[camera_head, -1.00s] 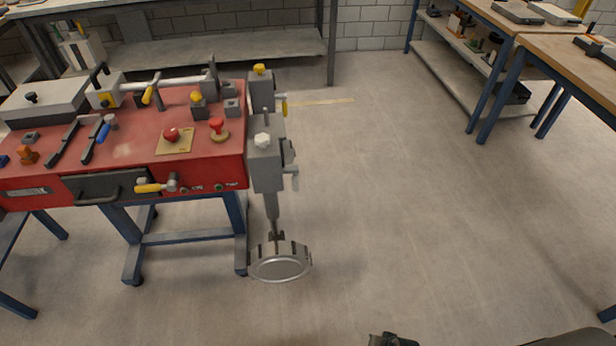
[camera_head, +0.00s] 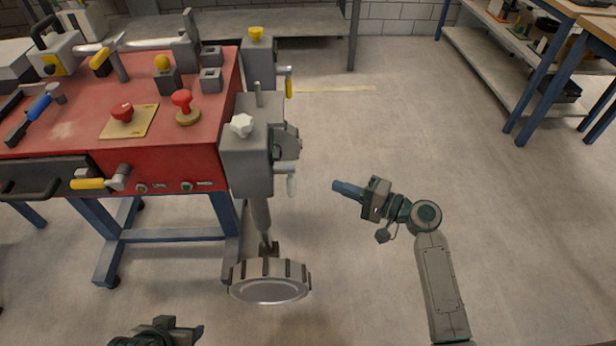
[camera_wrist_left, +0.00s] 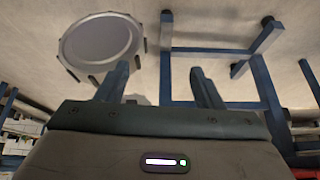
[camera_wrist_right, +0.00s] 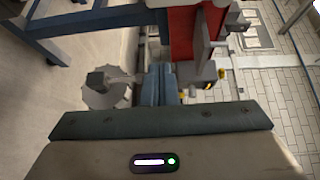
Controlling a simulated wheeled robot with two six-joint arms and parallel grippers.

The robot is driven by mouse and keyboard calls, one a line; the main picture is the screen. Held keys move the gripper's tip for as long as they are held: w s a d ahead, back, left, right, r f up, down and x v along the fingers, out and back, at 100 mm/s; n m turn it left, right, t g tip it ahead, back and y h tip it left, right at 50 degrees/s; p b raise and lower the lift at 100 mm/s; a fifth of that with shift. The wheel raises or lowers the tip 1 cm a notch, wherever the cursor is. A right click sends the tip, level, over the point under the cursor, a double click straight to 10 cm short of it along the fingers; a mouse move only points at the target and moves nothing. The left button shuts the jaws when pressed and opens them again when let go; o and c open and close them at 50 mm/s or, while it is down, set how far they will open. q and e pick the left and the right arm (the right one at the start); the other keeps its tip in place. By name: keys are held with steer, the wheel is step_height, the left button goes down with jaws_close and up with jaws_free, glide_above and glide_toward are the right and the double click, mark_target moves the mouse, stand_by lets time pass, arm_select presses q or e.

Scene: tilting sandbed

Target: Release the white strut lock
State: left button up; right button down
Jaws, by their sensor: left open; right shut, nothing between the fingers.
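A grey strut housing (camera_head: 247,160) stands at the red bench's right end. It has a white star knob (camera_head: 241,125) on top and a lever with a white grip (camera_head: 291,184) hanging down its right side. I cannot tell which of these white parts is the strut lock. My right gripper (camera_head: 340,187) is shut and empty, pointing left, apart from the white grip and to its right. Its closed fingers also show in the right wrist view (camera_wrist_right: 160,80). My left gripper (camera_head: 198,330) is low at the picture's bottom edge; its fingers are spread in the left wrist view (camera_wrist_left: 160,85).
A second housing (camera_head: 258,62) with a yellow knob and yellow lever stands behind. A round metal foot (camera_head: 270,285) sits below the strut. The red bench top (camera_head: 75,120) carries several knobs and levers. Open floor (camera_head: 400,130) lies to the right.

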mark_target(291, 182)
arm_select(q)
steer(key=shift+w+d+r, duration=0.1)
steer(key=shift+d+r, duration=0.1)
steer(key=shift+r, duration=0.4)
arm_select(e)
steer(key=shift+a+r+n+y, duration=0.1)
steer(key=shift+r+n+y, duration=0.25)
steer(key=shift+r, duration=0.6)
arm_select(q)
steer(key=shift+s+a+r+g+y+p, duration=0.3)
steer(key=shift+s+a+r+g+p, duration=0.4)
steer(key=shift+r, duration=0.2)
arm_select(e)
steer(key=w+a, duration=0.1)
steer(key=a, duration=0.8)
steer(key=shift+w+a, duration=0.15)
steer(key=shift+a, duration=0.05)
